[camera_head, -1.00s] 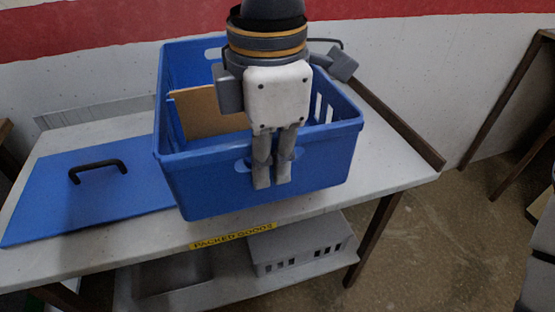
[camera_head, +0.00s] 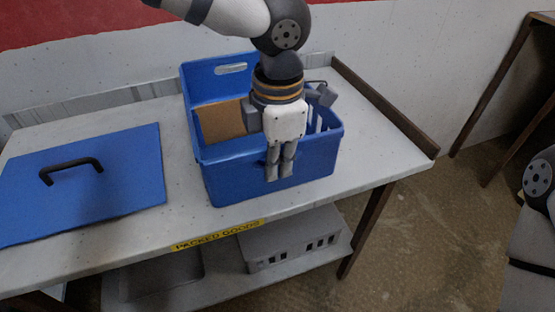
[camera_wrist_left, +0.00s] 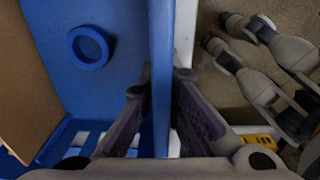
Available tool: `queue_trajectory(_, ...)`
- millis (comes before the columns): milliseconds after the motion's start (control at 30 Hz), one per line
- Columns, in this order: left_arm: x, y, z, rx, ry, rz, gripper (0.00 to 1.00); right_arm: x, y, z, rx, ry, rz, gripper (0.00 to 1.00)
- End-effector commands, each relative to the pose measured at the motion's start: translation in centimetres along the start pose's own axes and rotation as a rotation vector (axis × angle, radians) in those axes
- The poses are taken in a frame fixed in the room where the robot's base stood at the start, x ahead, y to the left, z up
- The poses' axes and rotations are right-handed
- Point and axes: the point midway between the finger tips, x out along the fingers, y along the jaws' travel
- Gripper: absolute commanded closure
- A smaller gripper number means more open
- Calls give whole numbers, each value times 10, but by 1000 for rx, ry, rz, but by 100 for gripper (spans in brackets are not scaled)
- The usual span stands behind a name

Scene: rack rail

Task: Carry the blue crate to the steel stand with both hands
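The blue crate (camera_head: 318,165) appears to sit on the light-topped stand (camera_head: 370,180) with the yellow PACKED GOODS label. I cannot tell whether this is the steel stand. My left gripper (camera_head: 279,172) points down at the crate's front wall. A brown panel (camera_head: 220,121) and a blue ring (camera_wrist_left: 90,47) are inside the crate.
A flat blue lid (camera_head: 120,190) with a dark handle lies left of the crate. A brown ledge (camera_head: 385,105) edges the stand's right side. A grey slotted box (camera_head: 292,240) is on the lower shelf. Another table (camera_head: 500,80) stands at upper right.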

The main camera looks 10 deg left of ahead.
Motion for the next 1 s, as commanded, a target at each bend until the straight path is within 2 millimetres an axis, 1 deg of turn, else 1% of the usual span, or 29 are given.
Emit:
queue_trajectory(67,-3,1,1,0,-4,5,100,-1,0,-1,0,3,0,37)
queue_trajectory(200,0,1,0,0,-4,6,100,-2,0,-1,0,6,0,37)
queue_trajectory(233,1,0,0,0,-2,3,90,-2,0,-1,0,5,0,37)
queue_trajectory(300,1,0,0,0,-2,3,75,-2,0,-1,0,5,0,37)
queue_trajectory(567,1,0,0,-1,-1,2,75,-1,0,-1,0,4,0,37)
queue_trajectory(633,-1,0,0,-1,-2,1,75,0,0,0,0,1,0,37)
queue_trajectory(667,-5,0,0,-2,-3,2,75,-1,0,-1,0,3,0,37)
queue_trajectory(733,-20,1,0,-3,-5,5,75,-4,0,-2,0,12,0,37)
queue_trajectory(900,-70,0,0,-3,-8,6,75,-11,0,-7,0,33,-1,37)
queue_trajectory(1000,-94,0,0,-3,-6,4,75,-13,0,-8,0,41,-2,37)
